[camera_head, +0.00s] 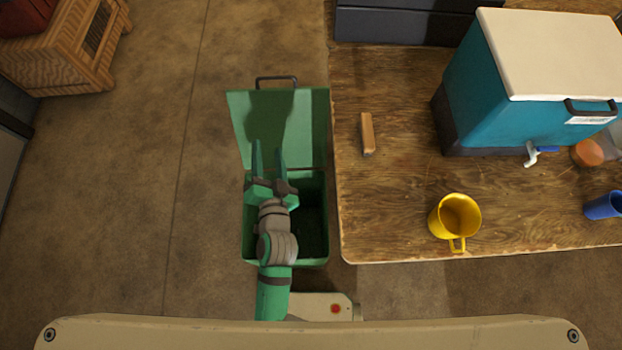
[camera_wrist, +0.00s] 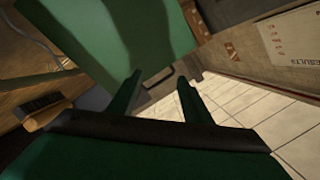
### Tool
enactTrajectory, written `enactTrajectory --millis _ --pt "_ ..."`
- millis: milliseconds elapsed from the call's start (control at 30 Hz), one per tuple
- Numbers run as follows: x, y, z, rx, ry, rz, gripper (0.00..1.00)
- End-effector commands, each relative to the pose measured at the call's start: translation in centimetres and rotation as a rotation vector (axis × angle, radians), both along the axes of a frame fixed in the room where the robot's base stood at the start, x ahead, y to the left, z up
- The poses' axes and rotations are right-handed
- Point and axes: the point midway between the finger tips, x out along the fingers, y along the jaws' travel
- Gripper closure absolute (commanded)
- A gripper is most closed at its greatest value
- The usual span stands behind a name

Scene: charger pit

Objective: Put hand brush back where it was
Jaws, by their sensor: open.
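The hand brush (camera_head: 367,133) lies on the wooden table near its left edge, its narrow wooden body showing in the head view. In the wrist view the hand brush (camera_wrist: 47,114) is at the left, with a light wooden handle and dark bristles. My gripper (camera_head: 267,156) is open and empty, left of the brush and apart from it, over the green bin (camera_head: 323,235). The bin's lid (camera_head: 306,125) stands open behind my fingers. My two fingers also show in the wrist view (camera_wrist: 157,92). My arm hides part of the bin's inside.
The wooden table (camera_head: 390,205) fills the right. It bears a yellow mug (camera_head: 458,215), a teal cooler (camera_head: 475,90) with a tap, a blue cup (camera_head: 604,205) and an orange-lidded jar (camera_head: 588,153). A wicker crate (camera_head: 65,50) stands far left. The floor between is clear.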

Motion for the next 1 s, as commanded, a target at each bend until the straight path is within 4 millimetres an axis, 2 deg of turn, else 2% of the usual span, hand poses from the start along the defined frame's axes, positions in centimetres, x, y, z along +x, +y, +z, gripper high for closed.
enactTrajectory --millis 33,267,400,533,700,800,1000 --pt "-2.3 -0.6 -1.0 -0.031 0.016 -0.021 0.55" --pt "-11.1 -4.6 -2.8 -0.245 0.040 -0.086 0.55" --pt "-16.4 -7.1 -2.6 -0.405 0.042 -0.086 0.55" --pt "-20.4 -9.1 -1.5 -0.551 0.030 -0.060 0.55" --pt "-23.5 -10.6 0.1 -0.685 0.005 -0.017 0.55" --pt "-24.3 -11.0 0.6 -0.724 -0.006 -0.002 0.55" --pt "-24.5 -11.2 0.8 -0.738 -0.011 0.003 0.55"
